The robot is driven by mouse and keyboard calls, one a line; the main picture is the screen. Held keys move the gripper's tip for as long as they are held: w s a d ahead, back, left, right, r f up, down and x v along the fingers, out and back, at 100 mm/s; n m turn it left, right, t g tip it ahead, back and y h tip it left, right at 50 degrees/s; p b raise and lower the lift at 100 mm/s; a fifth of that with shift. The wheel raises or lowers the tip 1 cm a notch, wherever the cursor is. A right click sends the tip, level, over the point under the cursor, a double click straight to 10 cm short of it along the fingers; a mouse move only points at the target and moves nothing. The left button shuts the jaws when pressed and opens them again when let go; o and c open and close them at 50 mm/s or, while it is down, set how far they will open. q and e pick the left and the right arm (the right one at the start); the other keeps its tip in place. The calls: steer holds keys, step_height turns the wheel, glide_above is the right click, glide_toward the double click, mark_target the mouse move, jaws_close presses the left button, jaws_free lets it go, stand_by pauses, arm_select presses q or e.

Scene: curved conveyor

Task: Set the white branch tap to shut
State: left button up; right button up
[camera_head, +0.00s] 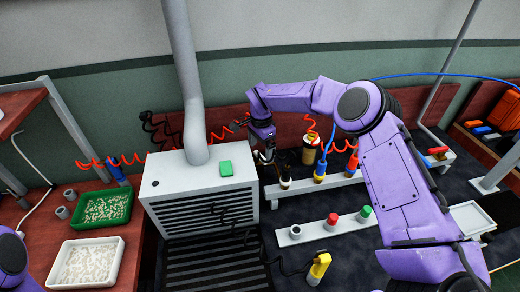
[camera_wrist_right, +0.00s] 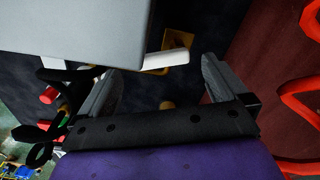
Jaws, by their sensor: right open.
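In the right wrist view, a white bar-shaped handle (camera_wrist_right: 167,60) lies beside a brass-coloured part (camera_wrist_right: 179,41); this looks like the white branch tap. Its left end is hidden behind a grey box edge, so I cannot tell its setting. My right gripper (camera_wrist_right: 162,80) is open, with the white handle just beyond its fingertips and nothing held. In the head view, my right gripper (camera_head: 264,150) reaches down behind the right end of the grey louvred box, and I cannot make out the tap there. Only a bit of my left arm shows at the left edge; its gripper is out of view.
A white rail (camera_head: 318,182) holds several tools to the right. Red coiled hoses (camera_wrist_right: 300,105) hang near the gripper's right finger.

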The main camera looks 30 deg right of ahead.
mark_target(259, 156)
step_height(259, 156, down, 2)
steer(key=shift+w+f, duration=0.1)
steer(key=shift+f, duration=0.15)
steer(key=c, duration=1)
steer(key=m+b, duration=0.3)
steer(key=shift+a+f, duration=0.25)
steer(key=shift+a, duration=0.1)
steer(key=shift+a+r+m, duration=0.15)
steer(key=shift+r+m, duration=0.05)
steer(key=shift+m, duration=0.5)
steer(key=shift+r, duration=0.1)
